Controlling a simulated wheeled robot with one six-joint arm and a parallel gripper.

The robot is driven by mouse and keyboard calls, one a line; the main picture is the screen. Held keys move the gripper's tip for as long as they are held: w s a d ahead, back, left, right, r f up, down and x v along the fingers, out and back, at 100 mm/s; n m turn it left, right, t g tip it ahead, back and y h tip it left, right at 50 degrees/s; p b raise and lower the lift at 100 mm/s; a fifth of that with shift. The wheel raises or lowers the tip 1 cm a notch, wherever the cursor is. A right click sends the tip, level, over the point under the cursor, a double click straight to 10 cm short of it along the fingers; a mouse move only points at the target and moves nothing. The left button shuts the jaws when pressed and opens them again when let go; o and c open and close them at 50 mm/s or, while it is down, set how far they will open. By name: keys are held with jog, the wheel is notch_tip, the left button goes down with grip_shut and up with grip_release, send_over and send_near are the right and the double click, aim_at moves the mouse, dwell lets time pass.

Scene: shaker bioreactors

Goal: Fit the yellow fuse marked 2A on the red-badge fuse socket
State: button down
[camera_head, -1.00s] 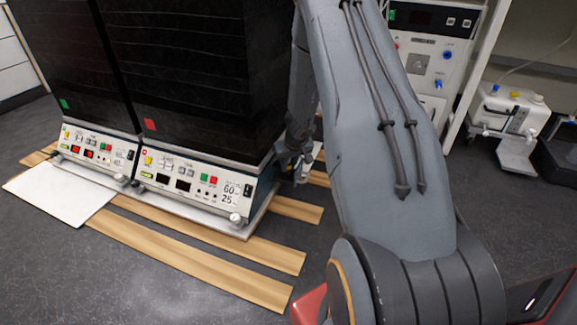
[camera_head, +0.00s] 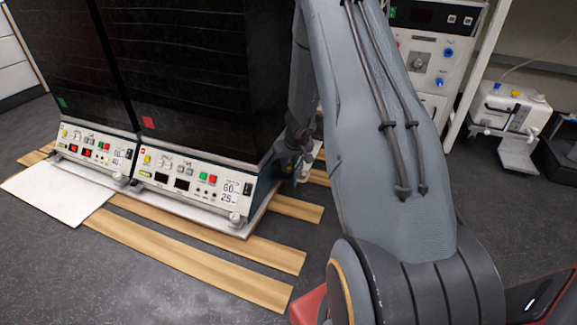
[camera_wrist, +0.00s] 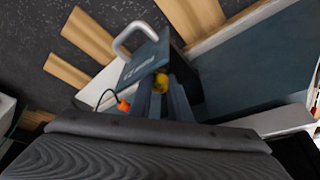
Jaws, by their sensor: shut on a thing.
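My gripper (camera_wrist: 161,96) is shut on the yellow fuse (camera_wrist: 161,82), which shows as a small yellow round end between the fingertips in the wrist view. The 2A mark cannot be read. In the head view my gripper is mostly hidden behind the arm, low at the right side of the black cabinet with the red badge (camera_head: 148,123). The red-badge fuse socket cannot be made out in either view. A dark blue side panel (camera_wrist: 250,65) lies to the right of the fuse in the wrist view.
A dark teal part with a pale loop handle (camera_wrist: 133,37) stands close beyond the fuse. An orange plug (camera_wrist: 123,105) with a black cable is left of the fingers. A green-badge cabinet (camera_head: 62,104) stands at left. Wooden strips (camera_head: 190,262) lie on the dark floor.

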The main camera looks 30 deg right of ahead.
dwell(0.3)
jog(key=c, duration=1.6)
grip_release()
jog(key=shift+o, duration=0.2)
jog(key=shift+s+d+f, duration=0.1)
jog(key=shift+d, duration=0.1)
jog(key=p+v, duration=0.3)
jog(key=v, duration=0.5)
jog(key=shift+a, duration=0.25)
